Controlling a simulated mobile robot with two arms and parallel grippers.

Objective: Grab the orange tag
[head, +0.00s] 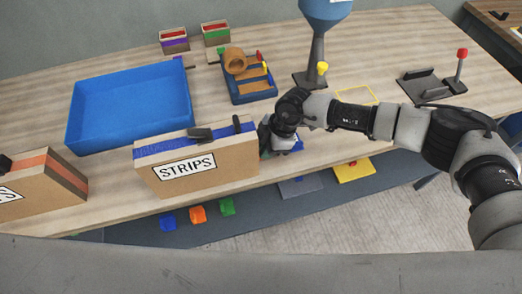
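A small orange tag (198,215) shows below the table's front edge, against the dark grey lower surface. It sits between a blue tag (168,221) and a green tag (227,206). My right gripper (268,140) is above the tabletop, just right of the STRIPS box, well up and to the right of the orange tag. Its fingers are dark and partly hidden by the box and wrist, so I cannot tell whether they are open or hold anything. My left gripper is not in view.
The STRIPS box (205,178) stands at the table's front edge above the tags. Another cardboard box (40,192) is at left. A blue tray (130,105) lies behind. A blue hopper (327,12) on a stand and a yellow panel (354,170) are at right.

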